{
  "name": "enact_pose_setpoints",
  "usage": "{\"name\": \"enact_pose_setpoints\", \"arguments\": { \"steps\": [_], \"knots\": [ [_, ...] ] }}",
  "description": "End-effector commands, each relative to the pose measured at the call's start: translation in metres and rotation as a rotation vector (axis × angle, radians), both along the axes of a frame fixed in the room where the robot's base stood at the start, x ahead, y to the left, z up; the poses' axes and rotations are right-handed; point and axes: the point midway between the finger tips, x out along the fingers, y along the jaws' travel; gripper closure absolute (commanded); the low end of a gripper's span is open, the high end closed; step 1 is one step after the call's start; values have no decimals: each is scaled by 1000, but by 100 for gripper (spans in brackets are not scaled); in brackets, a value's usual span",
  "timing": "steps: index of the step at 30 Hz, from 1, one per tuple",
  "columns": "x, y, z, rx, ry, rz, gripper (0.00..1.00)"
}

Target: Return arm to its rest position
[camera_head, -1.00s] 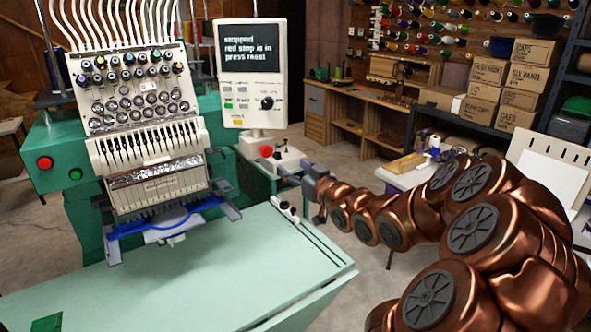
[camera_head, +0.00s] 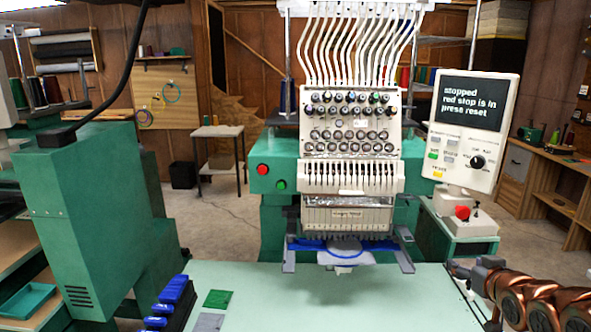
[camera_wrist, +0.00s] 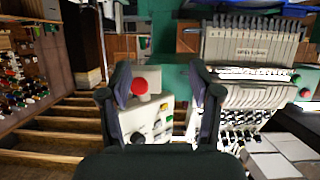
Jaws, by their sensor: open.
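My copper-coloured arm enters from the lower right of the head view, with my gripper (camera_head: 455,270) at the right end of the pale green table (camera_head: 340,300). In the wrist view my gripper (camera_wrist: 160,80) shows two dark fingers spread apart with nothing between them. The red stop button (camera_head: 462,212) sits on a white box below the control screen (camera_head: 475,102), which reads "stopped, red stop is in, press reset". In the wrist view, which looks upside down, the red button (camera_wrist: 139,86) appears between the fingers, farther off.
The embroidery machine (camera_head: 350,145) stands behind the table. A green machine (camera_head: 95,210) is at the left, with a rack of blue-topped items (camera_head: 170,300) beside it. A small table (camera_head: 218,133) and a wooden workbench (camera_head: 555,180) stand farther back. Concrete floor shows between them.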

Motion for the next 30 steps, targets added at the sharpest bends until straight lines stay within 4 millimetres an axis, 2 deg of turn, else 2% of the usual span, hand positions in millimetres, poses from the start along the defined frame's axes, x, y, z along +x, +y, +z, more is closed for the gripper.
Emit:
{"name": "enact_pose_setpoints", "arguments": {
  "steps": [1, 5, 11, 19, 27, 30],
  "knots": [
    [-3, 13, -8, -9, 64, 4, 37],
    [-24, 39, -32, -15, 250, -12, 37],
    [-73, 81, -59, -13, 519, -31, 37],
    [-167, 143, -78, 13, 864, -37, 37],
    [-274, 208, -76, 67, 1172, 4, 37],
    [-305, 225, -74, 87, 1259, 24, 37]
  ]
}}
